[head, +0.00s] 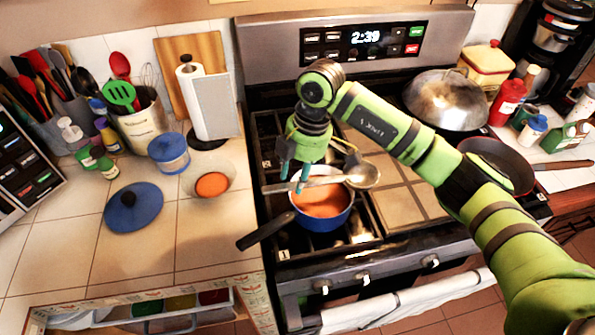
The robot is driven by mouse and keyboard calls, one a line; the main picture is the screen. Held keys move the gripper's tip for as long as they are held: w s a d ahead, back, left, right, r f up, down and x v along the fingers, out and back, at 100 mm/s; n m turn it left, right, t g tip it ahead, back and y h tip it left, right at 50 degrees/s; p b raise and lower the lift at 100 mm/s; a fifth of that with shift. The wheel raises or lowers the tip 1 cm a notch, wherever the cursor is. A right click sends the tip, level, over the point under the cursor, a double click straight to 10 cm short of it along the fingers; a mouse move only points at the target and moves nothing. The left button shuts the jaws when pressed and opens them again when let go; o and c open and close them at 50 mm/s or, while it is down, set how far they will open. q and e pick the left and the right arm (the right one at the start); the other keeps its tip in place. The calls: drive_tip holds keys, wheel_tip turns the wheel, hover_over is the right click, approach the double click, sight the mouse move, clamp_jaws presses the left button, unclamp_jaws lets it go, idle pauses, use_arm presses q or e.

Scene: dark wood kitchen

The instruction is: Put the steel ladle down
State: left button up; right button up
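The steel ladle (330,181) lies nearly level over the back part of a blue pot (327,219), its bowl at the right and its handle pointing left. My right gripper (293,180) points down at the handle, with one finger in front of it and one behind, and appears shut on it. I cannot tell whether the ladle touches the pot's rim. The pot holds orange soup and stands on the front left of the stove (380,238). My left gripper is out of view.
The left counter has a bowl of orange food (212,186), a blue lid (133,207), a blue-lidded jar (168,152), a paper towel roll (204,105) and utensil holders. Bare tiles (213,240) lie at its front. A lidded pan (445,100) and a dark frying pan (497,160) stand at the right.

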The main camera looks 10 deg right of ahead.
drive_tip(key=shift+r, duration=0.1)
drive_tip(key=shift+r+p, duration=0.3)
drive_tip(key=shift+r, duration=0.05)
wheel_tip(320, 180, up, 12)
drive_tip(key=d+b, duration=0.2)
drive_tip(key=b, duration=0.2)
